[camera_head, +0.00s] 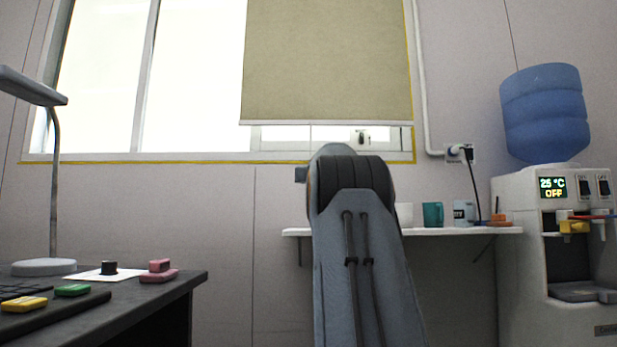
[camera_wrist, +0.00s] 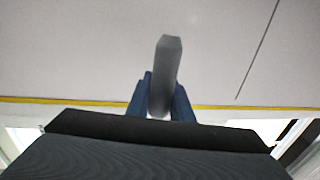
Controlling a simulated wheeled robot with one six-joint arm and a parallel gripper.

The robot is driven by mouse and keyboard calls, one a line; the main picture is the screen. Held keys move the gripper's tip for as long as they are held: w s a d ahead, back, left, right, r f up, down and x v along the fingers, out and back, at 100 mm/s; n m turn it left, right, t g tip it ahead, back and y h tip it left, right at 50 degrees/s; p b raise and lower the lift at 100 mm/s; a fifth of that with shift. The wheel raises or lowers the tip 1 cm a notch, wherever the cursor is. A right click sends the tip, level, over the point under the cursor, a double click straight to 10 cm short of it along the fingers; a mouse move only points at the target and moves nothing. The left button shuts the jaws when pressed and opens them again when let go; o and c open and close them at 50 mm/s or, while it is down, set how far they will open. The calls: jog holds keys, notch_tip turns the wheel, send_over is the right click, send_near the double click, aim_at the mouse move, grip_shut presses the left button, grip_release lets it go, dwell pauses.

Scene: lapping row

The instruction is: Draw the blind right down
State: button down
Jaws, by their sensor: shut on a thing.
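The beige blind (camera_head: 328,62) covers the right part of the window in the head view. Its pale bottom bar (camera_head: 270,123) hangs a little above the sill, leaving a strip of glass below. A thin cord seems to run down from the bar to behind my arm. In the wrist view, my gripper (camera_wrist: 162,84) has its dark blue fingers closed around a grey, elongated pull (camera_wrist: 168,56), which sticks out past the fingertips against the wall. In the head view my arm hides the gripper and the pull.
A water dispenser (camera_head: 520,210) is at far right. A dark desk (camera_head: 150,292) with a lamp (camera_head: 55,180) is at left. A window latch (camera_head: 363,137) shows below the blind.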

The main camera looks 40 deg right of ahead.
jog(key=shift+s+d+f, duration=0.1)
jog(key=shift+s+d, duration=0.05)
jog(key=shift+d, duration=0.05)
jog(key=c, duration=1.6)
grip_release()
jog(key=shift+s+d, duration=0.1)
jog(key=shift+d, duration=0.05)
jog(key=shift+o, duration=0.2)
jog(key=b+v, duration=0.3)
jog(key=v, duration=0.5)
jog(key=shift+w+a, duration=0.3)
